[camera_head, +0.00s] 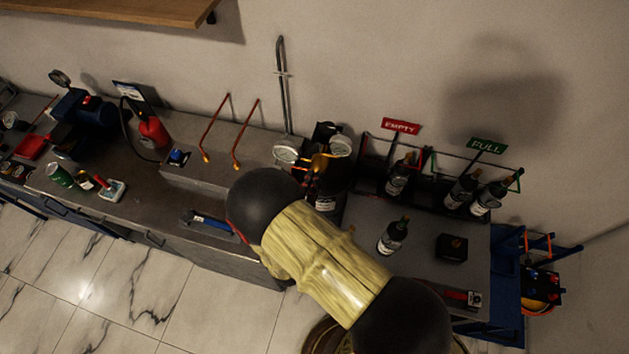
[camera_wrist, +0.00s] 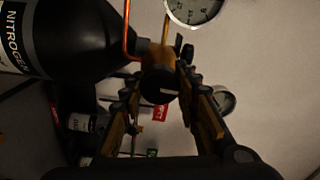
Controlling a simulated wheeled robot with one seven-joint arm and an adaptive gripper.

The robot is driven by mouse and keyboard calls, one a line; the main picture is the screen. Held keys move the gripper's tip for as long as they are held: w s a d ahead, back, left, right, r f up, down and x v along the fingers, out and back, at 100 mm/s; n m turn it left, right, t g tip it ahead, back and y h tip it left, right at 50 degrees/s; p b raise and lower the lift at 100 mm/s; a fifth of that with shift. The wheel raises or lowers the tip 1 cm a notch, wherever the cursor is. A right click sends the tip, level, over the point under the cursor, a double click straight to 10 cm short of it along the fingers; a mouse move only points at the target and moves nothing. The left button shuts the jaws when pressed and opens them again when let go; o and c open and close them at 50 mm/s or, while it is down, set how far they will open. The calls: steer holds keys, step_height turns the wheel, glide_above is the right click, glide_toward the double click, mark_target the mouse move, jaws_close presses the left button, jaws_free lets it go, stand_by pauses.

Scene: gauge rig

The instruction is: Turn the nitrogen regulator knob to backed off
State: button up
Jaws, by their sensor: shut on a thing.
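The nitrogen cylinder (camera_wrist: 75,38), black with a pale NITROGEN label, fills the upper left of the wrist view. A brass regulator (camera_wrist: 157,56) sits at its neck, with a dark round knob (camera_wrist: 161,88) facing the camera. My gripper (camera_wrist: 160,82) has one finger on each side of the knob and is shut on it. The knob's turn position cannot be read. One white dial gauge (camera_wrist: 193,9) is at the top and another gauge (camera_wrist: 223,101) is to the right. In the head view, two gauges (camera_head: 286,150) show, and my arm hides much of the cylinder and gripper.
Orange pipes (camera_head: 243,135) rise by the wall left of the regulator. Small bottles (camera_head: 392,236) stand to the right, some in a rack under EMPTY (camera_head: 400,126) and FULL (camera_head: 487,146) signs. A red extinguisher-like bottle (camera_head: 153,132) stands on the bench at left.

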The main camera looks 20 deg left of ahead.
steer(key=shift+n, duration=0.4)
steer(key=o, duration=1.2)
steer(key=shift+c, duration=0.2)
steer(key=s, duration=0.7)
steer(key=shift+s+d, duration=0.25)
steer(key=shift+d, duration=0.1)
